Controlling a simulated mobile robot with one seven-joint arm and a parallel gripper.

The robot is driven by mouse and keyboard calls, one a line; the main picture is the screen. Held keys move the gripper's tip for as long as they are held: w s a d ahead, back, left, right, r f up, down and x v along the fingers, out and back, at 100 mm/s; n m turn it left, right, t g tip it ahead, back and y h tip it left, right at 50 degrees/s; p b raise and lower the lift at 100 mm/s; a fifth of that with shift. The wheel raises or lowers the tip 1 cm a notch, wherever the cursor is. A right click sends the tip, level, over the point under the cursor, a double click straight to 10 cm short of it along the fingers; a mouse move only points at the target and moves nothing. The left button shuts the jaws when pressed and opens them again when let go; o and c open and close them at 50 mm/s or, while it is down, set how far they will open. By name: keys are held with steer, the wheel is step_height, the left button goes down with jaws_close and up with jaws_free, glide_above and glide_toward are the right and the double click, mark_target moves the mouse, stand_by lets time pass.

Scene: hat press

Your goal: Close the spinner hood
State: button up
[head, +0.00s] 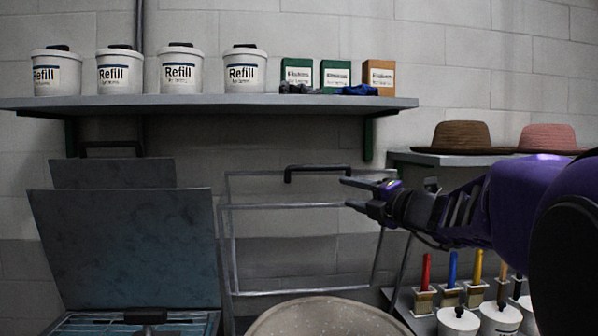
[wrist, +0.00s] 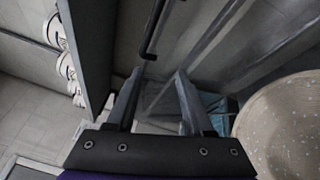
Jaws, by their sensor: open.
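The spinner hood (head: 232,245) is a clear panel in a thin grey frame. It stands raised and tilted back behind the round speckled spinner bowl (head: 325,316). A black bar handle (head: 318,169) is at its top edge. My gripper (head: 345,193) is open and empty, pointing left at the hood's upper right, close to the handle's right end. In the wrist view my gripper (wrist: 157,85) has its two fingers apart, with the black handle (wrist: 153,35) beyond the tips. I see no contact. The bowl (wrist: 285,130) shows at right there.
A wall shelf (head: 230,103) with several white Refill tubs and boxes runs above the hood. An open grey lid (head: 125,245) stands at left. Hats (head: 460,137) sit on a right shelf (head: 425,158); brushes and white pots (head: 458,322) are below.

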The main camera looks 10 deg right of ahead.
mark_target(321, 169)
steer(key=w+a+r+m, duration=0.1)
steer(key=w, duration=0.4)
steer(key=w+a+r+m, duration=0.1)
steer(key=w, duration=0.4)
steer(key=w+a+r+m+t, duration=0.1)
steer(key=w+a, duration=0.1)
steer(key=w, duration=0.4)
steer(key=shift+a+r, duration=0.1)
steer(key=shift+r, duration=0.3)
jaws_close()
stand_by(0.9)
